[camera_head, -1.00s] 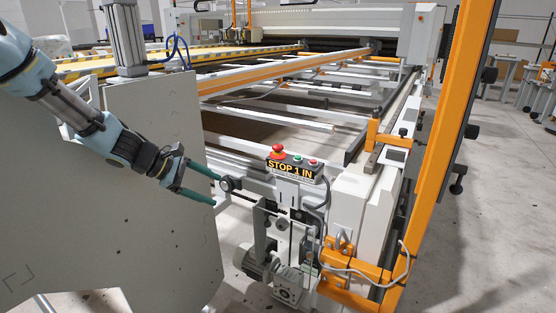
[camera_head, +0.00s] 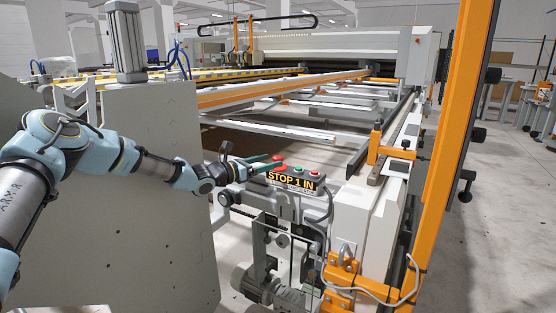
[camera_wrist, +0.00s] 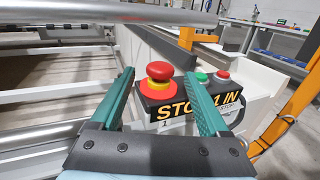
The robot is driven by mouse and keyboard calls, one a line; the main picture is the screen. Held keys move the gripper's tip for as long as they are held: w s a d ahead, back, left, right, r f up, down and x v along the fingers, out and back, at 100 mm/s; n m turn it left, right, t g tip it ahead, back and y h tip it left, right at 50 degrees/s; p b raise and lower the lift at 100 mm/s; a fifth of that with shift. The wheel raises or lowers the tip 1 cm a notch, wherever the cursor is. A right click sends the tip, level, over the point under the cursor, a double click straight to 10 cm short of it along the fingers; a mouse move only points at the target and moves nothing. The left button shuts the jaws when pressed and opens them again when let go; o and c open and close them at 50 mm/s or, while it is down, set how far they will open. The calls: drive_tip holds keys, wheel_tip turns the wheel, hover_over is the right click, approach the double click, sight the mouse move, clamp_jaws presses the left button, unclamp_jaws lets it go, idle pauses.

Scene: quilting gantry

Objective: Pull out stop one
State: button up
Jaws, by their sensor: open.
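Stop one is a red mushroom button (camera_wrist: 160,73) on a yellow ring. It stands on a dark control box (camera_head: 293,179) labelled "STOP 1 IN" at the machine's front corner. My gripper (camera_head: 272,162) is at the button from the left, its green fingers partly covering it in the head view. In the wrist view my gripper (camera_wrist: 166,88) is open, with one finger on each side of the button. The button lies between the fingers, a little towards the left one, with gaps showing on both sides. Nothing is held.
A green button (camera_wrist: 201,77) and a smaller red button (camera_wrist: 222,76) sit on the same box, close to the right finger. An orange post (camera_head: 460,120) rises at right. A grey panel (camera_head: 150,210) stands at left, and a metal rail crosses above the box.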

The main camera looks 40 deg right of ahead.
sight(278, 156)
drive_tip(key=shift+s+d, duration=0.15)
drive_tip(key=shift+d, duration=0.95)
drive_tip(key=shift+s+d, duration=0.15)
drive_tip(key=shift+d, duration=0.9)
